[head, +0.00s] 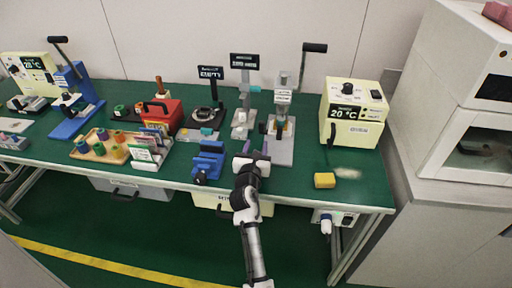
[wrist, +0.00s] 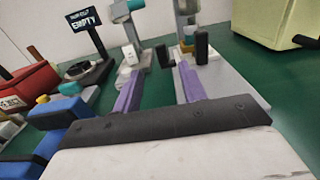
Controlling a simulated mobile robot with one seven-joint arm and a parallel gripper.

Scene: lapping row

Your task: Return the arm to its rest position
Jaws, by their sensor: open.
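My arm reaches up from the bottom of the head view to the front edge of the green bench (head: 290,180). My gripper (head: 255,157) is above the bench near that edge, in front of a press with a grey base plate (head: 283,153). In the wrist view my gripper (wrist: 158,72) shows two purple fingers spread well apart, with nothing between them. A blue vise-like fixture (head: 208,163) stands just left of my gripper; it also shows in the wrist view (wrist: 62,112).
A red toolbox (head: 163,116) and a wooden tray (head: 98,152) with coloured spools stand left. A grey cabinet (head: 455,185) borders the right. Green floor in front is open.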

